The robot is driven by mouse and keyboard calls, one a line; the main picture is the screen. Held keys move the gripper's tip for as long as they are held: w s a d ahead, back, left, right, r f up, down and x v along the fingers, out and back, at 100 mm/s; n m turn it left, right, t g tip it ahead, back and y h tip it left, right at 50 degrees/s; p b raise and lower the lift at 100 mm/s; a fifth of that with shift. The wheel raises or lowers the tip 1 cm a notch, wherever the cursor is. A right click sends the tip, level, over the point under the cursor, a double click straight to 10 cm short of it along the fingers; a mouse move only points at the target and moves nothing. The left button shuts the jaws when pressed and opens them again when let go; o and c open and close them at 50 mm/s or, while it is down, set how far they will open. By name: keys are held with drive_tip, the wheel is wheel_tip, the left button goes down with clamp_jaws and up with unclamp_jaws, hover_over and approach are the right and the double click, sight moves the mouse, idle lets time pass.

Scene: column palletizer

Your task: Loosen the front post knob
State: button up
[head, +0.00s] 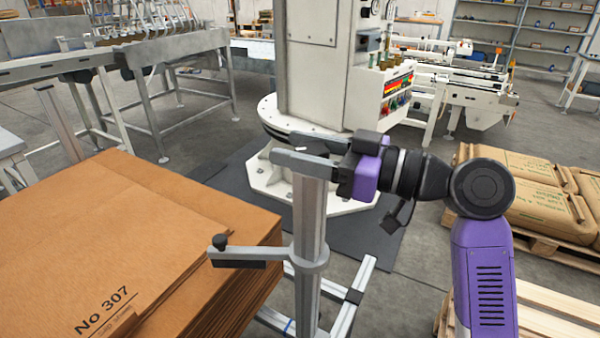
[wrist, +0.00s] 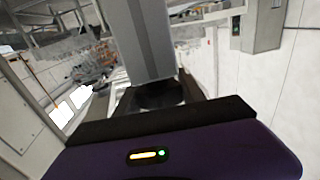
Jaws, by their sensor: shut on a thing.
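The grey front post (head: 308,235) stands upright beside the cardboard stack. A collar on it carries a short arm with a black knob (head: 219,241) at its left end, clear of my gripper. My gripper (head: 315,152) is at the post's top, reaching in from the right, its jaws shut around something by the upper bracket. In the wrist view a grey bar (wrist: 143,38) runs away from the gripper body, with a dark rounded part (wrist: 160,95) at its near end. This looks like the front post knob, largely hidden by the gripper.
A stack of brown cardboard sheets (head: 130,235) fills the lower left. The white machine column (head: 315,70) stands behind the post on a round base. Sacks on a pallet (head: 535,190) lie at the right, with wooden slats (head: 550,310) below. Dark matting and bare floor lie between.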

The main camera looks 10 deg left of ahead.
drive_tip(key=shift+s+n+g+b, duration=0.2)
drive_tip(key=shift+n+g+b, duration=0.6)
drive_tip(key=shift+g, duration=0.65)
drive_tip(key=shift+s+n+g+b, duration=0.2)
drive_tip(key=shift+n+g+b, duration=0.35)
drive_tip(key=shift+n+g, duration=0.7)
drive_tip(key=shift+s+n+g+b, duration=0.2)
drive_tip(key=shift+n+g+b, duration=0.5)
drive_tip(key=shift+g, duration=1.2)
drive_tip(key=o, duration=1.4)
drive_tip(key=shift+c, duration=0.2)
drive_tip(key=v, duration=0.7)
drive_tip(key=shift+d, duration=0.35)
